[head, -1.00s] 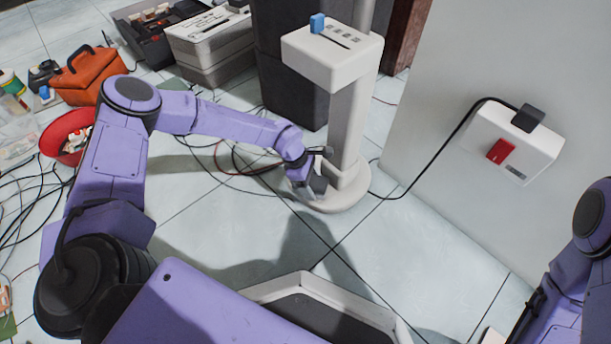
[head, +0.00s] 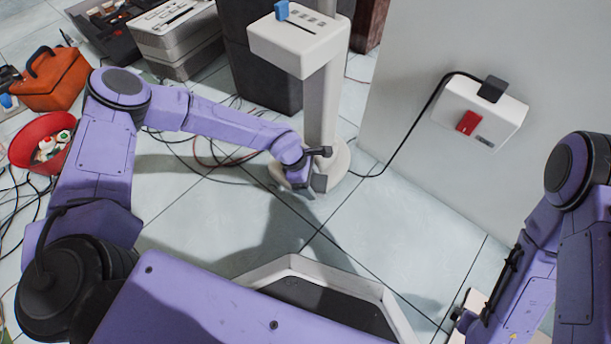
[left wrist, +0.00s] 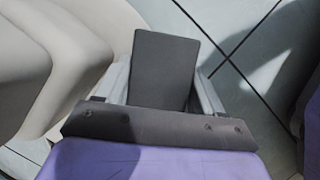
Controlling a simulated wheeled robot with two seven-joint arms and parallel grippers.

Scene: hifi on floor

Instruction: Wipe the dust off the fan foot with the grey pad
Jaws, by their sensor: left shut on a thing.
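The fan foot (head: 342,160) is a round off-white base at the bottom of an upright column. Its pale curved surface fills the left of the left wrist view (left wrist: 75,65). My left gripper (head: 316,178) is at the front of the foot and hides part of it. It is shut on the grey pad (left wrist: 165,70), a dark flat block between the fingers in the left wrist view. The pad is beside the foot; whether they touch I cannot tell. I cannot make out dust.
A control box (head: 300,42) with a blue knob sits on the column. A wall box (head: 480,108) with a red switch has a black cable to the floor. Cables, a red bowl (head: 48,140) and an orange toolbox (head: 50,82) lie left. Tiles in front are clear.

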